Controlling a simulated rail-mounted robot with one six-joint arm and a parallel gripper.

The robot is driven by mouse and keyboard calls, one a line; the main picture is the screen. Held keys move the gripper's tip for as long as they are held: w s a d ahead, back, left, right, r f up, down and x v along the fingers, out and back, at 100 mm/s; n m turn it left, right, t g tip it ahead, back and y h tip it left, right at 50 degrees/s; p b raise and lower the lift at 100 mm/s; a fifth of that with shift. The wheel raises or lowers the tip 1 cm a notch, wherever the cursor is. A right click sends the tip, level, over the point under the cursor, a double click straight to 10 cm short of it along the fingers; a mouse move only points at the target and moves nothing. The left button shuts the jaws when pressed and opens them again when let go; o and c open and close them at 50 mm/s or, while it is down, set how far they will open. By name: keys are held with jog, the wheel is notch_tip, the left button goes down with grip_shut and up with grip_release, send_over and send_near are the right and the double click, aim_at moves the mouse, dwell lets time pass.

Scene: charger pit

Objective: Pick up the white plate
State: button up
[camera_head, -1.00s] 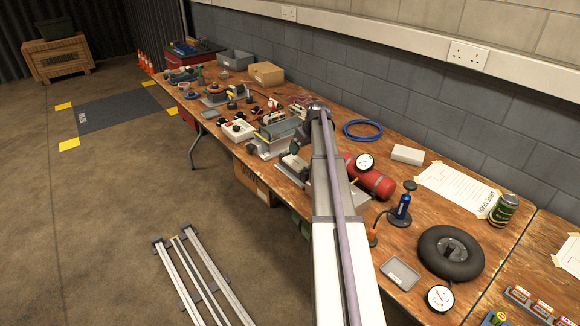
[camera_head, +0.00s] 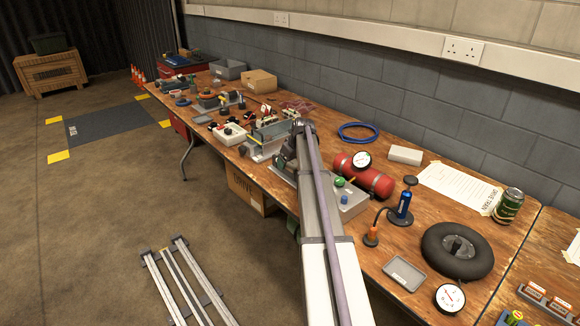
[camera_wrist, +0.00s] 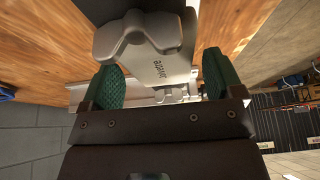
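I cannot single out a clearly white plate in the head view. In the head view the gripper is hidden behind my arm, which reaches over the long wooden bench near a grey fixture (camera_head: 268,137).
A grey button box (camera_head: 347,204) and a red cylinder (camera_head: 375,184) with a gauge lie right of my arm. Rails (camera_head: 184,282) lie on the open floor.

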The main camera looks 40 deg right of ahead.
jog(key=c, duration=0.8)
jog(key=shift+r+p, duration=4.9)
